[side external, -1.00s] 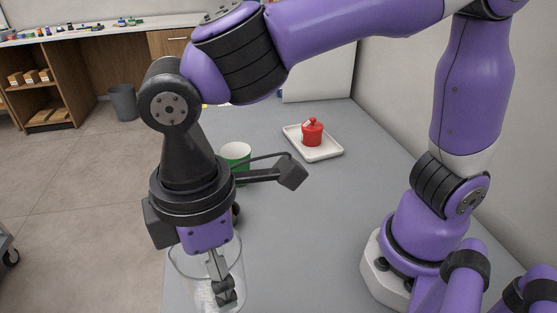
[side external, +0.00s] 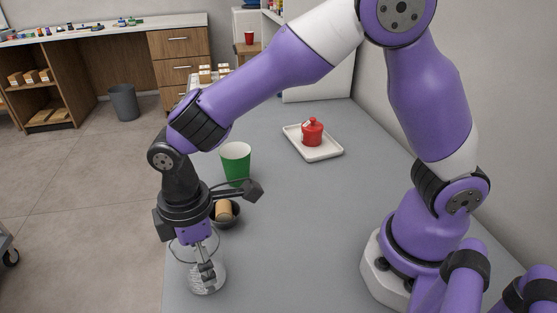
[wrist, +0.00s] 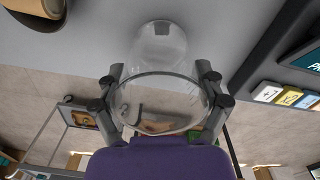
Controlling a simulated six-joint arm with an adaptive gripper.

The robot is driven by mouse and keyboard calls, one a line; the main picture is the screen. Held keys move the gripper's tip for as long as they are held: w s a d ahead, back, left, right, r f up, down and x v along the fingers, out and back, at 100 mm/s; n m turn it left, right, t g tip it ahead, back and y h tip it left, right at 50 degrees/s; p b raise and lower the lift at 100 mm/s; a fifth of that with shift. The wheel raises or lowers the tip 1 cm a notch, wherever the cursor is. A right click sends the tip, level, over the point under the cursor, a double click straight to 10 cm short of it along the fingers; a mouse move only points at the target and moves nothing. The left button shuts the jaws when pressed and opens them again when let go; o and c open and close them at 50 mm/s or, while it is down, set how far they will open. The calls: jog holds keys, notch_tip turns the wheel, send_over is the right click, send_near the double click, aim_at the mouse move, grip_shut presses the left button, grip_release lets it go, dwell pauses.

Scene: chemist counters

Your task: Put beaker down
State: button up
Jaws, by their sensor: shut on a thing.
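A clear glass beaker (side external: 193,279) is upright near the left edge of the grey counter (side external: 290,240). My gripper (side external: 207,273) points down from above, shut on the beaker. In the wrist view the beaker (wrist: 160,45) lies between the two fingers of my gripper (wrist: 160,88), one on each side of its wall. The beaker's base is at or just above the counter; I cannot tell whether it touches.
A dark bowl with a cork-coloured piece (side external: 223,210) stands just behind the beaker. A green cup (side external: 236,162) is farther back. A white tray (side external: 325,156) with a red jar (side external: 312,131) lies beyond. The counter to the right of the beaker is clear.

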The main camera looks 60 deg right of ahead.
jog(key=o, duration=1)
jog(key=shift+f, duration=0.15)
notch_tip(320, 180, up, 12)
jog(key=s+d+m+t, duration=0.1)
jog(key=s+d+m, duration=0.1)
jog(key=d+m, duration=0.2)
jog(key=s+d+r+m+t, duration=0.1)
jog(key=s+d+m+t, duration=0.1)
jog(key=d, duration=0.6)
jog(key=s+d+m+t, duration=0.2)
jog(key=s+d+m, duration=0.1)
jog(key=d+m, duration=0.3)
jog(key=shift+s+r, duration=0.3)
jog(key=shift+r, duration=0.1)
